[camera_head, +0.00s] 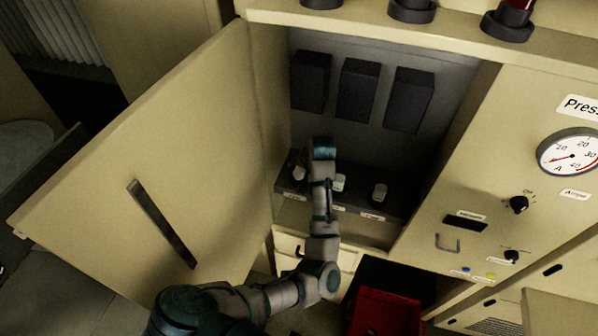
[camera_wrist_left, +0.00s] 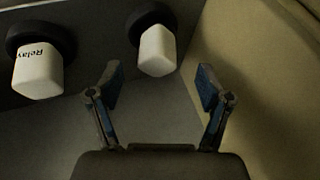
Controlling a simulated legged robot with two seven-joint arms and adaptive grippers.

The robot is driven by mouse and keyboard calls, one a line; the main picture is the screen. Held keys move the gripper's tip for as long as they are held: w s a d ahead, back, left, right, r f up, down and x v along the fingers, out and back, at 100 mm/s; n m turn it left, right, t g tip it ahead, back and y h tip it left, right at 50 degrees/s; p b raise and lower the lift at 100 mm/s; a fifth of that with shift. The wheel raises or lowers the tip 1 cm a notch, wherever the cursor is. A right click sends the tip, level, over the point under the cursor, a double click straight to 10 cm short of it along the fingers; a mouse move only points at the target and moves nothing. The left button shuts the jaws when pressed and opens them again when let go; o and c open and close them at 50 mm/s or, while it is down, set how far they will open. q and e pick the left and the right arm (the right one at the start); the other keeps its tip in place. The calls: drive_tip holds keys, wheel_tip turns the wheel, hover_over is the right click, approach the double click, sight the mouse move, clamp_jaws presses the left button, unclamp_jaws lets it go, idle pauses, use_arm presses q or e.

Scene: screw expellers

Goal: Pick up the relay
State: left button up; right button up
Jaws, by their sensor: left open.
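Three pale relays stand in a row on a dark shelf inside the open cabinet: a left one (camera_head: 298,171), a middle one (camera_head: 339,183) and a right one (camera_head: 379,192). My left gripper (camera_head: 323,148) is inside the cabinet, near the left and middle relays. In the left wrist view the gripper (camera_wrist_left: 160,88) is open and empty. One white relay (camera_wrist_left: 157,51) on a round black base lies just beyond the fingertips, between them and apart from both. Another white relay (camera_wrist_left: 38,71), marked "Relay", stands to the left. My right gripper is not seen.
The cabinet door (camera_head: 150,170) hangs open at the left. Several black boxes (camera_head: 358,90) are on the back wall above the relays. A control panel with a gauge (camera_head: 570,156) is at the right. A red bin (camera_head: 385,313) sits below the cabinet.

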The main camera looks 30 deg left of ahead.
sight(302, 170)
use_arm(q)
drive_tip(key=x, duration=0.1)
drive_tip(key=p+x, duration=0.1)
drive_tip(key=x, duration=0.2)
drive_tip(key=shift+w+d+f, duration=0.1)
drive_tip(key=shift+d+f, duration=0.1)
drive_tip(key=shift+f, duration=0.3)
drive_tip(key=shift+a, duration=0.25)
drive_tip(key=c, duration=1.3)
drive_tip(key=shift+c, duration=0.5)
drive_tip(key=shift+r, duration=0.1)
